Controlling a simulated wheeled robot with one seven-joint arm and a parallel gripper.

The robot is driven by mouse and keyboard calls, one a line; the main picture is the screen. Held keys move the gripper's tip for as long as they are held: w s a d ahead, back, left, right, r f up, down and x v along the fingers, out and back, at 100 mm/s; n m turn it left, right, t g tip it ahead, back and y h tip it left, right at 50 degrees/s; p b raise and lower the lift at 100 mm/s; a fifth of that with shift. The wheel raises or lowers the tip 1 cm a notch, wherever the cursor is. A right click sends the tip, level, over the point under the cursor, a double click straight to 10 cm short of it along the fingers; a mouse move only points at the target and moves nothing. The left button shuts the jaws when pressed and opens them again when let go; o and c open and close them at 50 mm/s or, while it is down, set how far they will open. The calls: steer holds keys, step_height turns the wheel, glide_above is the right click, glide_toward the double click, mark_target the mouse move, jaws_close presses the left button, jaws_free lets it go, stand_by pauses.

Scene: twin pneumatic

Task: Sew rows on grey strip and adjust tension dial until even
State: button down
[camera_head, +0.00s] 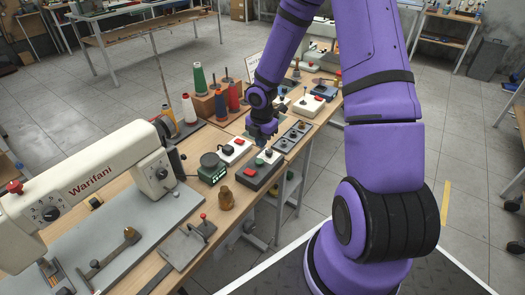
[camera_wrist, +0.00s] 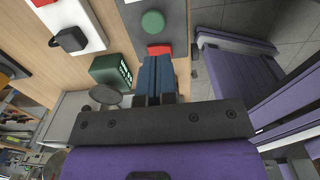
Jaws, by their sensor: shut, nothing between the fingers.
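A cream sewing machine (camera_head: 90,180) marked Warifani stands on the wooden bench at the left, on a grey bed plate. I cannot make out a grey strip of cloth for certain. My gripper (camera_head: 262,142) points down over the bench, right of the machine. In the wrist view its blue fingers (camera_wrist: 155,62) are shut and empty, with their tips near the red button (camera_wrist: 159,50) of a grey control box (camera_wrist: 143,32); I cannot tell whether they touch.
The grey box (camera_head: 258,171) also carries a green button. Beside it are a white box with a red button (camera_head: 235,150), a dark green display unit (camera_head: 211,169) and a brass piece (camera_head: 226,198). Thread spools (camera_head: 199,78) stand behind. A lever fixture (camera_head: 186,242) lies in front.

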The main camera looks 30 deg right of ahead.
steer(key=shift+r, duration=2.05)
